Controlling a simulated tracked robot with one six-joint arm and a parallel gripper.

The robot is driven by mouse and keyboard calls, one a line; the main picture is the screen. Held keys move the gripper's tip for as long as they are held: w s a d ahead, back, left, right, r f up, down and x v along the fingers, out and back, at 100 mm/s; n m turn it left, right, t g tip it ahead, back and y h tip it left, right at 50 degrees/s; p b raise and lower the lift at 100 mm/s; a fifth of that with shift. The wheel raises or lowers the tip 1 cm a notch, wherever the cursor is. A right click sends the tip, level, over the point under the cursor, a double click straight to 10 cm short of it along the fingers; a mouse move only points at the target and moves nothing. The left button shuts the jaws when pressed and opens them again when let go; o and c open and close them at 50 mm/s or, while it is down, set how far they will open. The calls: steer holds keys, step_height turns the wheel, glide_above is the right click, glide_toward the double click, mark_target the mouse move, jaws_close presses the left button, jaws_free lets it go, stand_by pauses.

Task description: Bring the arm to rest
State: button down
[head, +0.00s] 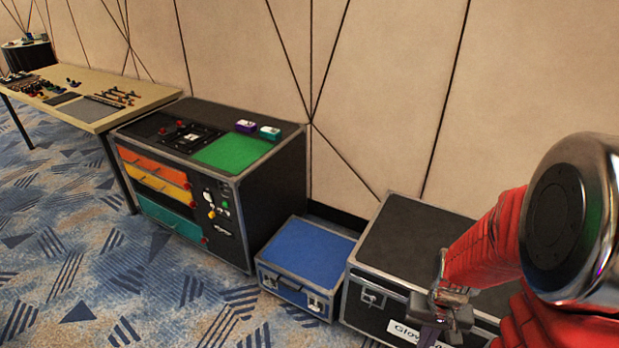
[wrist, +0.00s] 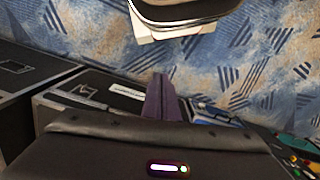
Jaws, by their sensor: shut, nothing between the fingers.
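My red arm reaches in from the right edge of the head view and is bent, with a shiny metal joint close to the camera. My gripper (head: 430,336) hangs low at its end, in front of the black case with a white label. In the wrist view my gripper's purple fingers (wrist: 162,98) are together, with nothing between them. The fingertips are apart from any surface that I can make out.
The black case (head: 410,240) stands against the wall, beside a low blue case (head: 305,252). Further left are a black cabinet (head: 285,190) with coloured drawers and a table (head: 150,95) with small items. Patterned carpet (head: 110,270) in front is clear.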

steer(key=s+a+r+n+t, duration=0.1)
steer(key=a+r+t, duration=0.1)
steer(key=r, duration=0.7)
steer(key=s+a+r+n+t, duration=0.1)
steer(key=a+r+t, duration=0.1)
steer(key=a+r, duration=0.3)
steer(key=s+a+r+n+t, duration=0.1)
steer(key=a+r, duration=0.3)
steer(key=r, duration=0.8)
steer(key=shift+s+r+n+t, duration=0.3)
steer(key=shift+s+t, duration=0.15)
steer(key=shift+t, duration=0.15)
steer(key=c, duration=2.5)
jaws_free()
steer(key=shift+a, duration=0.1)
